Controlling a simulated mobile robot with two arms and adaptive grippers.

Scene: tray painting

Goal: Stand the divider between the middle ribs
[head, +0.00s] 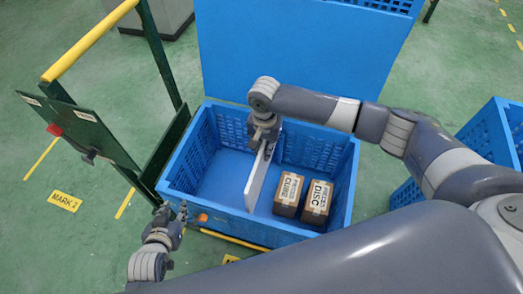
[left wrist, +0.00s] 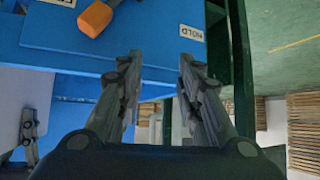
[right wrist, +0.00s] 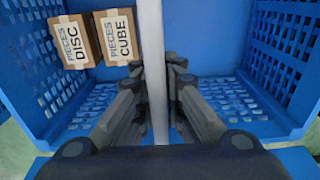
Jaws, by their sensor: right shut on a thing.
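The divider (head: 257,180) is a thin pale panel, upright in the blue crate (head: 178,190) near its middle. My right gripper (head: 265,143) is shut on its upper far end. In the right wrist view the divider (right wrist: 153,60) runs between the two fingers of my right gripper (right wrist: 155,75). I cannot tell whether its lower edge touches the floor, and I cannot make out the middle ribs. My left gripper (head: 173,212) is open and empty outside the crate's near left corner; its spread fingers (left wrist: 160,65) show in the left wrist view.
Two brown boxes, CUBE (head: 288,193) and DISC (head: 317,202), stand right of the divider. The crate's left part is empty. An orange-ended part (head: 202,217) is at the near wall. A green frame with a yellow bar (head: 88,42) stands left; another blue crate (head: 497,135) stands right.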

